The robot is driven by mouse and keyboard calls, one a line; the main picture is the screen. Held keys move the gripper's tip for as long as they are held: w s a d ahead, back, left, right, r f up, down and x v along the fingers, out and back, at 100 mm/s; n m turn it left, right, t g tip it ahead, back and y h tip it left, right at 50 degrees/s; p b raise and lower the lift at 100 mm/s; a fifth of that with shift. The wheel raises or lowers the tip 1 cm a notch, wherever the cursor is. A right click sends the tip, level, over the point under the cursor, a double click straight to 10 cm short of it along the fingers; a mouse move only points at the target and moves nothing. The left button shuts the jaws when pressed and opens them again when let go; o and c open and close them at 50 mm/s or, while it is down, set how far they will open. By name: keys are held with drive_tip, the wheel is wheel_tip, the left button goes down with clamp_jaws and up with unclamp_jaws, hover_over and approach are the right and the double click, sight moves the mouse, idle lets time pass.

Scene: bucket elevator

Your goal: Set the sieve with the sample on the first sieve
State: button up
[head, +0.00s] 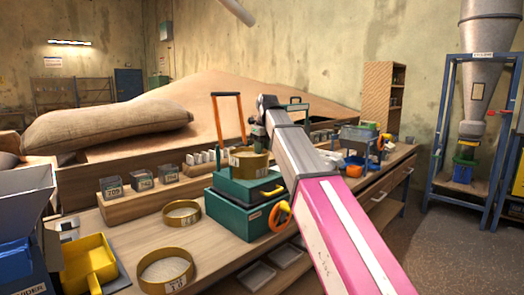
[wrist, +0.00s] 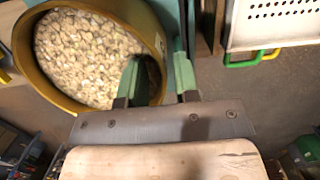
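A brass sieve (head: 249,161) filled with pale grains stands on the green machine box (head: 240,207). It also shows in the wrist view (wrist: 32,62), with the grains (wrist: 85,52) inside. My gripper (wrist: 160,75) has one finger inside the sieve's rim and the other outside it. A gap shows between the fingers, so they look open around the wall. In the head view my arm hides most of the gripper. Two more brass sieves lie on the bench: a near one (head: 150,283) with a label that seems to read 1.0, and one behind it (head: 167,218). Both look empty.
A yellow scoop (head: 88,262) lies at the left front. Small labelled jars (head: 142,180) stand on a wooden block behind the sieves. An orange handwheel (head: 280,216) juts from the green box. Bare bench surrounds the two empty sieves.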

wheel_tip(320, 180, up, 12)
drive_tip(key=s+d, duration=0.1)
drive_tip(key=shift+d+f, duration=0.2)
drive_tip(key=shift+f, duration=0.05)
idle(1.3)
